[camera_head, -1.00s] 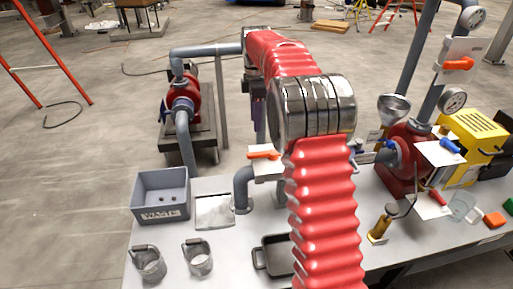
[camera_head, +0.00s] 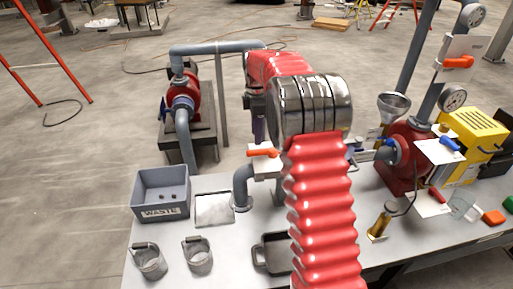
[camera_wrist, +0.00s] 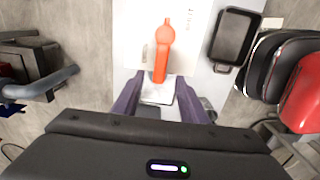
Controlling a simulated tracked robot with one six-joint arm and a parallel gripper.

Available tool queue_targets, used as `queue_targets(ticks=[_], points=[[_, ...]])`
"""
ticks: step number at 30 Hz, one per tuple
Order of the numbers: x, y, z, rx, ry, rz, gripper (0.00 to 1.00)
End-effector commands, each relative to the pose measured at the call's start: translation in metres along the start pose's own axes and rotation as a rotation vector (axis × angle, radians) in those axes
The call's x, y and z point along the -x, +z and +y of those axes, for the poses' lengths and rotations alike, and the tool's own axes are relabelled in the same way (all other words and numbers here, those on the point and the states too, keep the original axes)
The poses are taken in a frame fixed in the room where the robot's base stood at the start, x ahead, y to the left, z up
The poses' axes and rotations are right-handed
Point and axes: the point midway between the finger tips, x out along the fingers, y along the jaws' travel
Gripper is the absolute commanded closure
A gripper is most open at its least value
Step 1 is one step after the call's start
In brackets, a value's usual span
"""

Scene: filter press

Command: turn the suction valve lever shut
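An orange lever (camera_head: 263,152) sits on a white plate (camera_head: 268,168) above a grey pipe at the table's back edge. In the wrist view the same orange lever (camera_wrist: 162,50) points toward my gripper (camera_wrist: 159,78), whose two purple fingers are apart and empty. The lever's near end lies between the fingertips, with a gap visible on both sides. The height between fingers and lever is hard to tell. The plate's lettering is too small to read. In the head view my arm hides much of the gripper. Another orange lever (camera_head: 458,62) is on an upright pipe at the right.
A grey waste box (camera_head: 160,192), two metal buckets (camera_head: 198,255) and a dark tray (camera_head: 275,252) stand on the table. A red pump (camera_head: 405,160) with blue levers and a yellow machine (camera_head: 475,130) are at the right. A second red pump (camera_head: 182,97) stands behind the table.

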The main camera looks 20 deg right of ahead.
Motion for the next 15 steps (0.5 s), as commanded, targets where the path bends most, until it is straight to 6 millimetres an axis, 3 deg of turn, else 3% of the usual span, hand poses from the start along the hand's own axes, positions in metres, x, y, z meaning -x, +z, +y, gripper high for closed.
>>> queue_targets(ticks=[9, 15], points=[[-0.050, 0.000, -0.001, 0.000, -0.003, 0.000, 0.61], [-0.068, 0.000, 0.000, 0.000, -0.001, 0.000, 0.61]])
